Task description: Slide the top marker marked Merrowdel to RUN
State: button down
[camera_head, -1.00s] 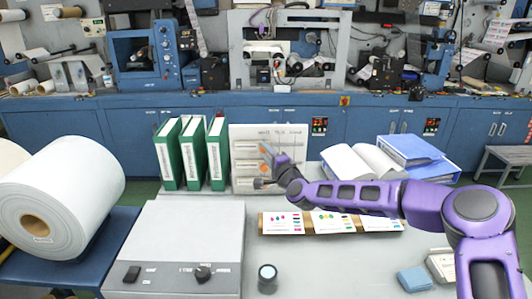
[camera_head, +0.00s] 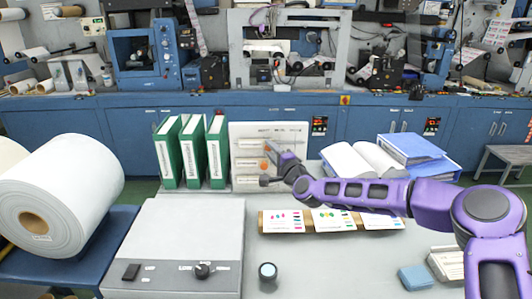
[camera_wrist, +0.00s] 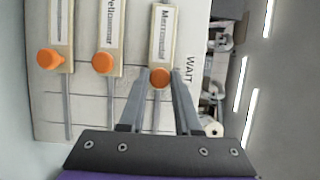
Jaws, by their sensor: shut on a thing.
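The pale board (camera_head: 298,131) stands upright at the back of the bench, beside the green binders. In the wrist view three marker plates with orange knobs sit on its slots. The marker reading Merrowdel (camera_wrist: 165,35) is the rightmost there, beside the printed word WAIT (camera_wrist: 189,69). My gripper (camera_wrist: 160,82) is shut on its orange knob (camera_wrist: 160,78), one finger on each side. The other markers, one reading something like Pellonnar (camera_wrist: 109,25), stand to its left. In the head view my gripper (camera_head: 280,162) is at the board's right part and hides some of it. RUN is not readable.
Green binders (camera_head: 192,152) stand just left of the board. Colour cards (camera_head: 332,220) lie in front of it. An open book and blue binders (camera_head: 412,150) are to the right. A grey control box (camera_head: 185,235) and small jar (camera_head: 267,272) are nearer.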

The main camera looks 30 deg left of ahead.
jog(key=d, duration=0.1)
jog(key=w+d, duration=0.1)
jog(key=d+b, duration=0.1)
jog(key=shift+w+d, duration=0.1)
jog(key=shift+w, duration=0.25)
jog(key=c, duration=0.6)
grip_release()
jog(key=v, duration=1.7)
jog(key=shift+s+d+b, duration=0.1)
jog(key=shift+s+b, duration=0.15)
jog(key=shift+b, duration=0.05)
